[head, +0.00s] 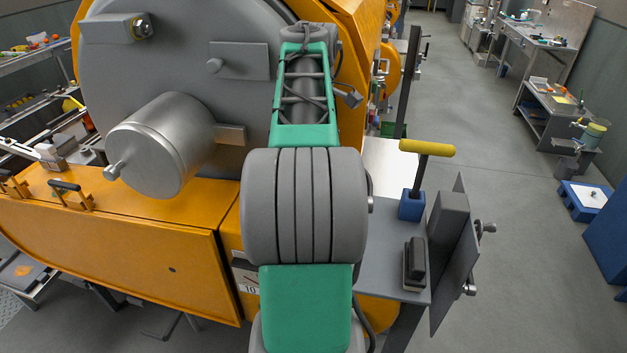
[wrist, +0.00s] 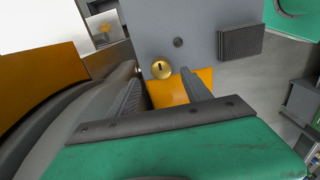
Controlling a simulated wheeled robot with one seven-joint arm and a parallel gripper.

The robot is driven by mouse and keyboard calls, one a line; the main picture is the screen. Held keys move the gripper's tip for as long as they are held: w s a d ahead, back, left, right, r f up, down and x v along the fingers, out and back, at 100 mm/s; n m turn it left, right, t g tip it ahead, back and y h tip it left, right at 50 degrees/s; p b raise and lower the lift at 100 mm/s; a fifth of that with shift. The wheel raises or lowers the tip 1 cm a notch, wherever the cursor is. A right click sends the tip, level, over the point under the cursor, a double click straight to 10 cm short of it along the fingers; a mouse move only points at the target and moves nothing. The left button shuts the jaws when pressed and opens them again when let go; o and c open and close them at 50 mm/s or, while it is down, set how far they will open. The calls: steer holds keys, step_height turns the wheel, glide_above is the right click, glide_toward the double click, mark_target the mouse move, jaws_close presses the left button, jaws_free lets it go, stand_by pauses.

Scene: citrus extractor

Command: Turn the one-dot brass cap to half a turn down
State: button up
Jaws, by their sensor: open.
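A round brass cap (wrist: 162,69) with a small dark mark sits at the lower edge of a grey panel (wrist: 200,20) in the wrist view. I cannot tell clearly how the mark is turned. My gripper (wrist: 161,76) is open, and its two dark fingers reach up toward the panel. The cap appears between the fingertips, nearer the left one; I cannot tell whether they touch. An orange surface (wrist: 172,92) shows between the fingers. In the head view my arm hides the gripper and this cap.
In the head view, a steel cylinder (head: 160,145) juts left of my arm; a yellow-handled tool (head: 427,148) stands right. Open floor lies farther right.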

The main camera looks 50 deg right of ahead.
step_height(320, 180, down, 8)
steer(key=b, duration=0.5)
steer(key=shift+w+a+r+b, duration=0.1)
steer(key=shift+a+r+b, duration=0.1)
steer(key=shift+b, duration=0.2)
steer(key=shift+r, duration=0.1)
steer(key=shift+c, duration=0.3)
